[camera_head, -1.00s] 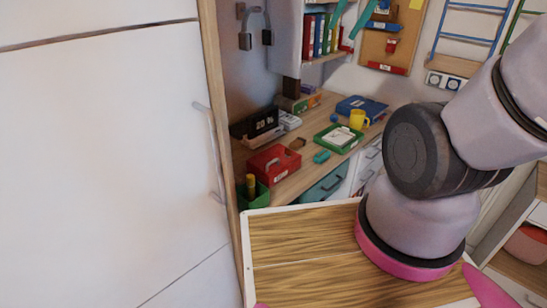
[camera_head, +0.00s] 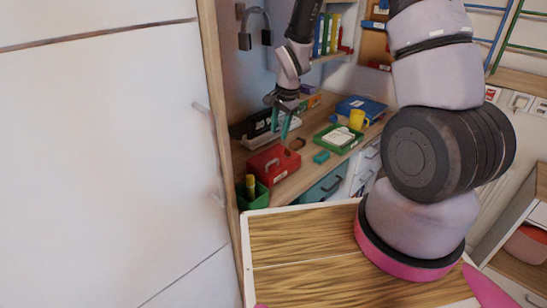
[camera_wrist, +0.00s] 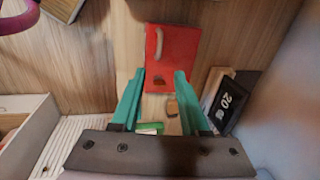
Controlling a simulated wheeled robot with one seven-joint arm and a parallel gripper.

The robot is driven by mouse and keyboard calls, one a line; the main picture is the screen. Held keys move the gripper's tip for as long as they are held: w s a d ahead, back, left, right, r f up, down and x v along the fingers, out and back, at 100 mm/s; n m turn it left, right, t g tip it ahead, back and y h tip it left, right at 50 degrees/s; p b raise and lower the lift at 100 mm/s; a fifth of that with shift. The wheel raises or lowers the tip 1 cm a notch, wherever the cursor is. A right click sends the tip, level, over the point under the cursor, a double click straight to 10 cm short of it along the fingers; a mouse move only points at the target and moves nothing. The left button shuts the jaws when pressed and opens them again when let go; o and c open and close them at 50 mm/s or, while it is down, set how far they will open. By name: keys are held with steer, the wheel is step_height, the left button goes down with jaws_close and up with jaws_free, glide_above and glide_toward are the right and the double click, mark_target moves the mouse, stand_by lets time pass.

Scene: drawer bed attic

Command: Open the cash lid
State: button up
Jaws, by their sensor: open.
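The red cash box (camera_head: 274,163) sits on the wooden desk, with its lid shut and a handle on it. It also shows in the wrist view (camera_wrist: 174,48), just beyond my fingertips, with a pale handle and a small dark patch near its edge. My gripper (camera_head: 285,128) hangs above the desk, above and slightly right of the box in the head view. Its two teal fingers (camera_wrist: 159,76) are spread apart with nothing held between them. The fingers appear clear of the box, though the exact gap is hard to tell.
A black sign reading 20 (camera_wrist: 233,100) stands beside the box. A tall white panel (camera_head: 100,150) fills the left.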

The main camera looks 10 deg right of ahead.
mark_target(273, 161)
steer(key=x, duration=1.2)
steer(key=shift+s+f, duration=0.15)
steer(key=shift+s, duration=0.05)
jaws_close()
stand_by(1.0)
